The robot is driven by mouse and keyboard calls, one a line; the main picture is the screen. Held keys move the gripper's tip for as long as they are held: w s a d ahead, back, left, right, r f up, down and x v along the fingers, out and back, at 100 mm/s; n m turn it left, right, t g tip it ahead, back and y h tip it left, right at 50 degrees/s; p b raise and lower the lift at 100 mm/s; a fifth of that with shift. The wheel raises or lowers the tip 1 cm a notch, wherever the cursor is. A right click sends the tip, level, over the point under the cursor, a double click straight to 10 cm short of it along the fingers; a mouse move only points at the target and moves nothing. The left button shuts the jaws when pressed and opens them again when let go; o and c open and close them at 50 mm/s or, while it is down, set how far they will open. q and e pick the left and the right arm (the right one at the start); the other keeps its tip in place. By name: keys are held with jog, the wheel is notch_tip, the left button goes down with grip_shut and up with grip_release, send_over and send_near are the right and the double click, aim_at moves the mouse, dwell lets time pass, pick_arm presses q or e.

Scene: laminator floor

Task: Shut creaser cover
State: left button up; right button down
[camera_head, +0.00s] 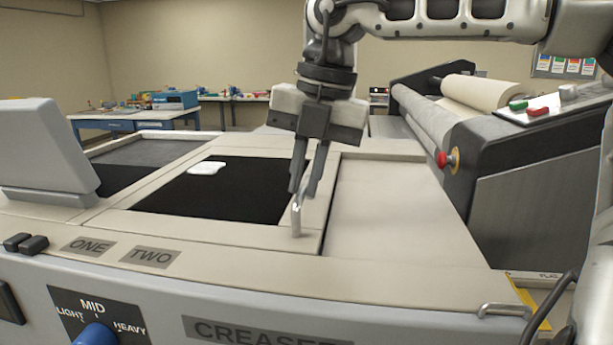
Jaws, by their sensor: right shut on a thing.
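The creaser (260,328) is the pale machine across the front, with its name on the front face. A dark rectangular opening (235,195) shows in its top, uncovered. A flat pale panel (385,205) lies to the right of the opening and looks like the cover. A slim metal handle (297,220) stands on the strip at the opening's right edge. My right gripper (304,188) comes down from above and is shut on the upper part of this handle. Its fingers hide the handle's far end. My left gripper is not in view.
A small white object (207,168) lies at the opening's far edge. A grey upright housing (42,150) stands at the left. A roller machine (540,170) with a red button stands close on the right. A blue knob (96,335) is on the creaser's front.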

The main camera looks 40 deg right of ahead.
jog(key=shift+w+a+r, duration=0.1)
jog(key=c, duration=1.5)
grip_release()
jog(key=shift+w+a, duration=0.1)
jog(key=shift+w, duration=0.05)
jog(key=s+r, duration=0.1)
jog(key=r, duration=0.4)
jog(key=d+r, duration=0.1)
jog(key=r, duration=0.4)
jog(key=s+d+r+p, duration=0.1)
jog(key=r, duration=0.4)
jog(key=shift+s+r, duration=0.3)
